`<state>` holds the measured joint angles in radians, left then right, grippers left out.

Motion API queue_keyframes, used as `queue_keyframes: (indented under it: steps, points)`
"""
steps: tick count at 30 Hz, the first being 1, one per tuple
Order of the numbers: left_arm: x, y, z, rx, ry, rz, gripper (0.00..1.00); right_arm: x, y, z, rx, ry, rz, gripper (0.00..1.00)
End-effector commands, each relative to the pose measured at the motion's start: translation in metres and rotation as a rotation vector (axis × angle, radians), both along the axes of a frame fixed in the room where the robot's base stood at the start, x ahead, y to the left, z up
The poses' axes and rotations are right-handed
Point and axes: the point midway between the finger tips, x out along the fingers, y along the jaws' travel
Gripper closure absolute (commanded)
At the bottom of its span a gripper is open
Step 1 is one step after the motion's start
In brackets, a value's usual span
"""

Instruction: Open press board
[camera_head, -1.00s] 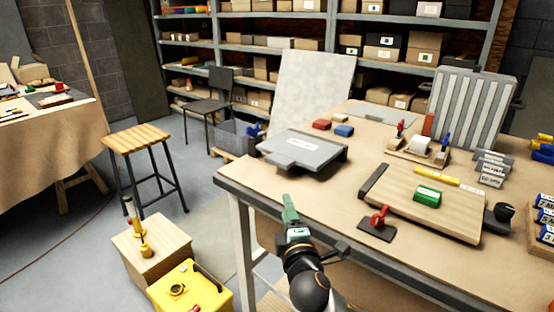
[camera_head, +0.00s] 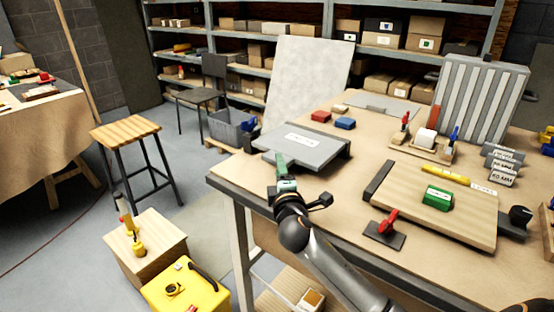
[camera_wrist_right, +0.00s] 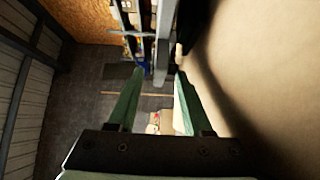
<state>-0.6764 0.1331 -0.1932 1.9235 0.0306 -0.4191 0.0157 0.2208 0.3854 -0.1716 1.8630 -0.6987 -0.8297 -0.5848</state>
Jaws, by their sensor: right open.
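The press board (camera_head: 315,146) is a flat grey slab with a white label, lying at the near left corner of the workbench; its top looks down flat. My right gripper (camera_head: 280,165) has green fingers and is at the press board's near left edge, overlapping it in the head view; I cannot tell whether they touch. In the right wrist view my right gripper (camera_wrist_right: 156,102) shows its two fingers apart, with nothing held between them. My left gripper is not in view.
On the workbench (camera_head: 235,172) a wooden board (camera_head: 455,212) with a green block (camera_head: 438,198) lies right of the press board. A red toggle clamp (camera_head: 388,225) is in front. A stool (camera_head: 125,133) stands left.

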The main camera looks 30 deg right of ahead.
Motion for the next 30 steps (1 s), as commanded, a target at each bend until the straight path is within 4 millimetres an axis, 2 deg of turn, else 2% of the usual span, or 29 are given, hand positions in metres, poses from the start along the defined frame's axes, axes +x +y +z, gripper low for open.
queue_keyframes:
  steps: [3,9,21,30]
  points:
    - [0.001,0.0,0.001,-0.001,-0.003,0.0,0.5,0.018,-0.009,0.0,-0.002,0.0,-0.001,0.5]
    - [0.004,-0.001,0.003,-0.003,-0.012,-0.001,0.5,0.036,-0.017,0.0,0.0,0.001,0.0,0.5]
    - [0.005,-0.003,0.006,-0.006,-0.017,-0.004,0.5,0.042,-0.02,0.0,0.0,0.001,0.001,0.5]
    - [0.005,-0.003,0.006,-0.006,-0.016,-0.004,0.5,0.041,-0.02,-0.001,0.0,0.001,0.001,0.83]
